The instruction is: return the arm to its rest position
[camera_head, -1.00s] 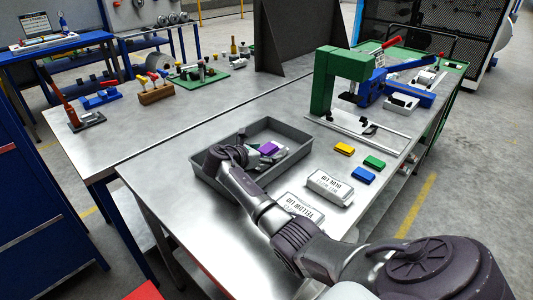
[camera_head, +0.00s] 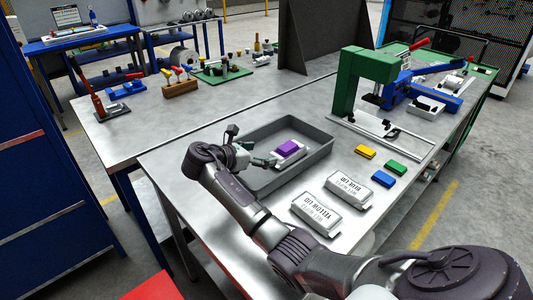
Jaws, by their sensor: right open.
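My right arm reaches in from the lower right, across the front of the metal table (camera_head: 240,235). Its gripper (camera_head: 268,162) is at the left end of the grey tray (camera_head: 325,150), open, with its fingers pointing right. A purple block (camera_head: 287,148) on a pale metal piece (camera_head: 296,158) lies in the tray. The fingers are close to the left end of that piece; whether they touch it I cannot tell. My left gripper does not show.
Yellow (camera_head: 365,152), green (camera_head: 397,167) and blue (camera_head: 383,179) blocks lie right of the tray. A green press (camera_head: 355,80) stands behind. The table's left front is clear.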

